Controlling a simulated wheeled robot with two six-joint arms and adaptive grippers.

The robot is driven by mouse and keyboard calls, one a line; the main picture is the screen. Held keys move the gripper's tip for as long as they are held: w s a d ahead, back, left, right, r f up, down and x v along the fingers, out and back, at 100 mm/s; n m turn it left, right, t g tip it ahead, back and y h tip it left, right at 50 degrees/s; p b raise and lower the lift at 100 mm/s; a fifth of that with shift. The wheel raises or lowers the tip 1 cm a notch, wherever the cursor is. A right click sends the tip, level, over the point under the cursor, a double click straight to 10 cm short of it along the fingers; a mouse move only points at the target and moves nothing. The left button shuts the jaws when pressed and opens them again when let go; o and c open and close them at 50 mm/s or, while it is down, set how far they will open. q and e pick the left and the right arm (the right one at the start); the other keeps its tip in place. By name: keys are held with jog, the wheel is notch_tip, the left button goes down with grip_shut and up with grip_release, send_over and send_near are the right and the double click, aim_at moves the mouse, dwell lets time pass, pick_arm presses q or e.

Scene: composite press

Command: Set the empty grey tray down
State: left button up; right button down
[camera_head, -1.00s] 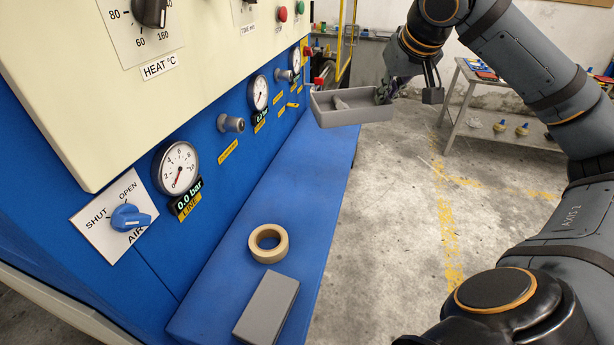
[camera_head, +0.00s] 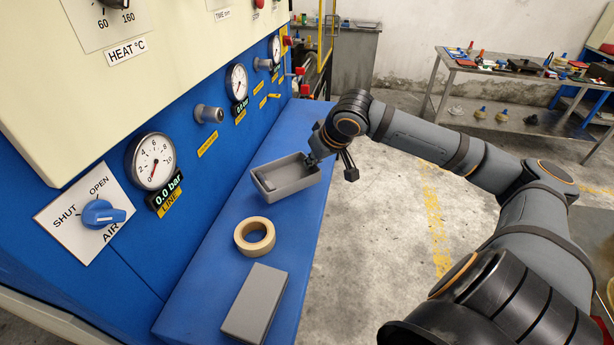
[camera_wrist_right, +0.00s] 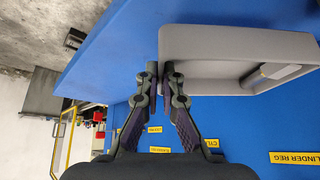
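The grey tray (camera_head: 292,184) is a shallow open box over the far part of the blue ledge, beyond the tape roll. A small grey piece shows inside it, at its left end in the head view; it also shows in the wrist view (camera_wrist_right: 282,70). The tray looks about level. I cannot tell whether its base touches the ledge. My left gripper is not in view.
The blue ledge (camera_head: 205,282) carries a tan tape roll (camera_head: 254,236) and a grey block (camera_head: 254,303) nearer me. The press panel with gauges (camera_head: 150,160) and a blue air knob (camera_head: 103,213) rises on the left. The ledge beyond the tray is clear.

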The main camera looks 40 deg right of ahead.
jog(key=shift+f, duration=2.45)
jog(key=c, duration=1.5)
grip_release()
